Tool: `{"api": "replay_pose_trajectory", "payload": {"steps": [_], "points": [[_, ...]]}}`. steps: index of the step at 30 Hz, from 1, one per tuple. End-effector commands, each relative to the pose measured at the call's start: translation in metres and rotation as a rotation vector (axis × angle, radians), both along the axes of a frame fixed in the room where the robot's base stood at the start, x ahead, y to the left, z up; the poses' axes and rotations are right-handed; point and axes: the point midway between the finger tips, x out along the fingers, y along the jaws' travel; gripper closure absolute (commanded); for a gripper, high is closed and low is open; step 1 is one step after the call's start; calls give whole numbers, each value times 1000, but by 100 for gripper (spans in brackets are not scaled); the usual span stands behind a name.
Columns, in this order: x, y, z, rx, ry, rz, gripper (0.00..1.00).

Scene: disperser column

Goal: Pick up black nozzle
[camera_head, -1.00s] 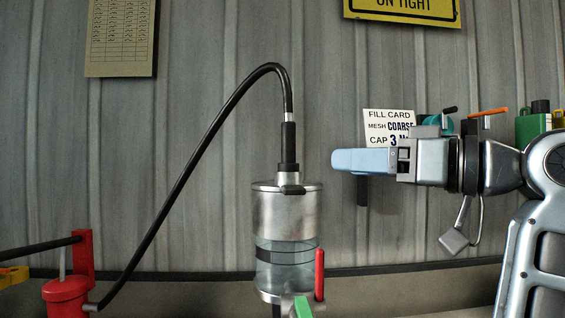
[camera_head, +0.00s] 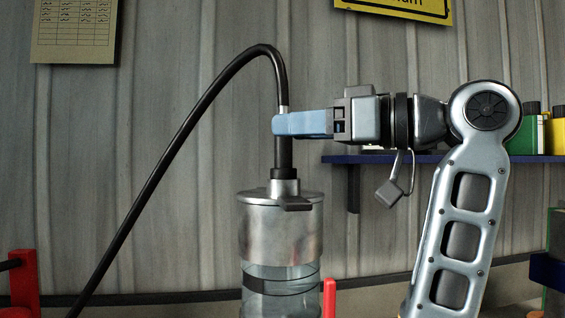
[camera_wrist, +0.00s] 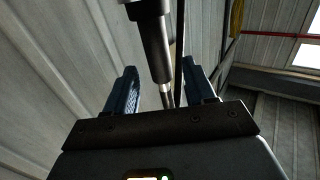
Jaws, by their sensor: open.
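The black nozzle (camera_head: 284,155) stands upright in the collar on top of the metal and glass column (camera_head: 280,226). A black hose (camera_head: 170,160) arches from its upper end down to the left. My gripper (camera_head: 282,123), with blue fingers, comes level from the right at the nozzle's upper part and hides some of it. In the wrist view the nozzle (camera_wrist: 156,45) runs between the two spread fingers (camera_wrist: 160,85), with a gap on either side. The gripper is open, and the nozzle is not clasped.
A blue shelf (camera_head: 340,158) with green and yellow containers (camera_head: 540,133) is on the wall behind my arm. A red handle (camera_head: 329,298) stands beside the column, and a red post (camera_head: 24,280) is at far left.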

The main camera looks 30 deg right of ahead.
Motion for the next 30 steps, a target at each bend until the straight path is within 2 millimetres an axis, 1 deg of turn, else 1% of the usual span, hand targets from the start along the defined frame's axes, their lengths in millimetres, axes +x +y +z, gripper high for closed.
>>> {"api": "replay_pose_trajectory", "payload": {"steps": [1, 3, 6, 14, 17, 30], "points": [[6, 7, 4, 0, 1, 4, 46], [13, 11, 2, 0, 3, 4, 46], [20, 16, 2, 1, 2, 1, 46], [22, 17, 1, -1, 1, 1, 46], [22, 17, 1, -1, 1, 1, 53], [22, 17, 1, 0, 0, 1, 96]]}}
